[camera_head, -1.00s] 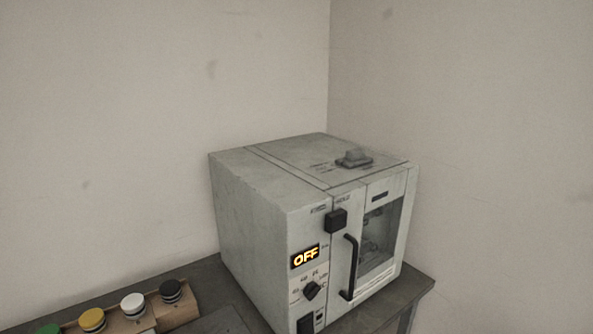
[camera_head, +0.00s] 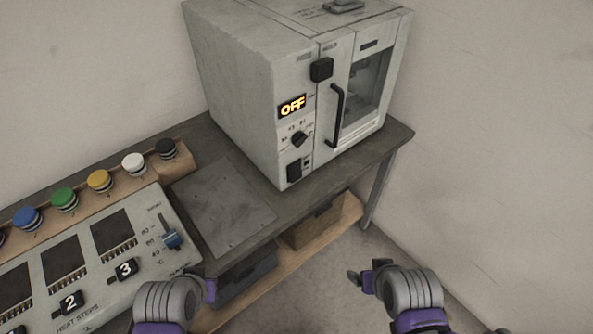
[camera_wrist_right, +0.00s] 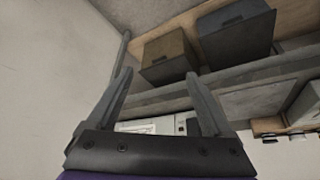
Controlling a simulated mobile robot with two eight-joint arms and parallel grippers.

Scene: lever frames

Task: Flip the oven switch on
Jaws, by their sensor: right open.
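The white oven (camera_head: 245,90) stands on the table at top centre in the head view, its lit display (camera_head: 292,106) reading OFF. Below the display are a dark round knob (camera_head: 299,139) and a black switch-like part (camera_head: 294,170); its position is too small to tell. A black handle (camera_head: 337,115) is on the door. My right gripper (camera_head: 367,271) is open and empty, in front of and below the oven, well apart from it; its spread fingers also show in the right wrist view (camera_wrist_right: 158,76). My left gripper (camera_head: 209,290) is at the lower edge, its fingers mostly hidden.
A grey plate (camera_head: 225,205) lies before the oven. Boxes (camera_head: 312,228) stand on the lower shelf. Floor at right is free.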

